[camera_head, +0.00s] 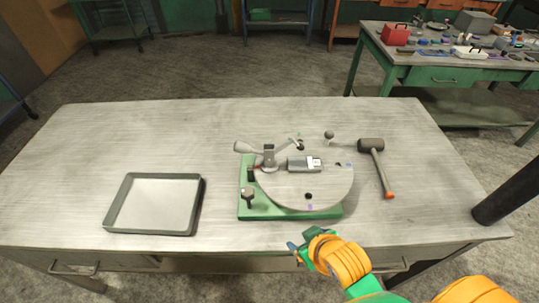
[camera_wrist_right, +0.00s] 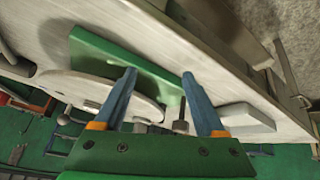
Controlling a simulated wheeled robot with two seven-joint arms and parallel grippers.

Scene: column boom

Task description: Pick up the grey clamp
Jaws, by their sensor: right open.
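A grey metal clamp (camera_head: 269,157) with a lever handle stands at the left part of a round grey disc (camera_head: 320,190). The disc lies on a green base plate (camera_head: 245,208) on the workbench. A smaller grey block with a light end (camera_head: 305,164) lies on the disc. My right gripper (camera_head: 301,244) is open and empty, in front of the fixture near the bench's front edge. In the right wrist view its two blue fingers (camera_wrist_right: 159,75) stand apart, with the green plate (camera_wrist_right: 120,50) and the disc (camera_wrist_right: 90,90) beyond them. My left gripper is not seen.
A grey tray (camera_head: 155,231) lies empty on the left of the workbench (camera_head: 90,135). A mallet (camera_head: 371,146) lies right of the fixture. The bench's back left is clear. A second table (camera_head: 440,76) with a red box (camera_head: 395,35) and small parts stands behind right.

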